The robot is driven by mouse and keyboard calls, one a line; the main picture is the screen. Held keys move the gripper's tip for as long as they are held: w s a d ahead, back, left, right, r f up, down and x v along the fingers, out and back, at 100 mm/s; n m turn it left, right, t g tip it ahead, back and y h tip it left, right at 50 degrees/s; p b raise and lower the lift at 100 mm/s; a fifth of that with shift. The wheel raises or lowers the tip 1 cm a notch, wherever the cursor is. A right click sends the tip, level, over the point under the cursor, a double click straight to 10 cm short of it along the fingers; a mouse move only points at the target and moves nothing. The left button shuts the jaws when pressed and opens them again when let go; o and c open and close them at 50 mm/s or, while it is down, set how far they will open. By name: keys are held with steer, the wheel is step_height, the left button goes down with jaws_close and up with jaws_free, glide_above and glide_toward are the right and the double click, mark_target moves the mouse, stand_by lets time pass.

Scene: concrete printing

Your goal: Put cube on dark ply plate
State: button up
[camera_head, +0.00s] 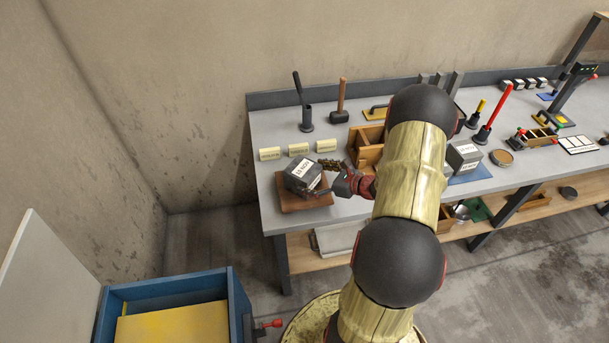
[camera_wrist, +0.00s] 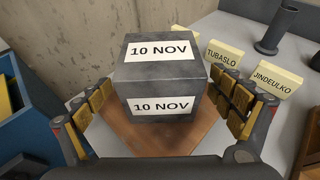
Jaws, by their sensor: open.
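A dark grey cube (camera_head: 302,176) with white "10 NOV" labels sits on a reddish-brown ply plate (camera_head: 292,206) at the left end of the workbench. In the wrist view the cube (camera_wrist: 162,82) rests on the plate (camera_wrist: 125,142), its labelled top and front faces showing. My gripper (camera_head: 335,176) is at the cube's right side in the head view. In the wrist view my gripper (camera_wrist: 160,112) is open, with one padded finger on each side of the cube and a visible gap on both sides. The plate is partly hidden behind the cube and my gripper.
Yellow name blocks (camera_head: 299,149) stand behind the cube, two reading TUBASLO and JINDEULKO. A dark holder (camera_head: 306,123), a mallet (camera_head: 340,110) and a wooden box (camera_head: 366,148) stand near. A second labelled cube (camera_head: 463,156) is right of my arm. A blue bin (camera_head: 166,289) stands front left.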

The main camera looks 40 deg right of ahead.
steer(key=v, duration=0.8)
steer(key=w+a+r+n+g+y, duration=0.1)
steer(key=a+r+n+g, duration=0.2)
steer(key=a+r+n, duration=0.35)
steer(key=a+r+n+g+y, duration=0.2)
steer(key=a+r+n, duration=0.15)
steer(key=a, duration=0.65)
steer(key=w+a+r+n+g+y, duration=0.1)
steer(key=a+r+n+g, duration=0.2)
steer(key=a+r+n, duration=0.4)
steer(key=s+a+r+n+h, duration=0.7)
steer(key=s+a+r+n, duration=0.3)
steer(key=s+n, duration=0.3)
steer(key=n, duration=0.3)
steer(key=shift+s+a+r+t+p, duration=0.2)
steer(key=shift+a+t+p, duration=0.1)
steer(key=shift+a+p, duration=0.05)
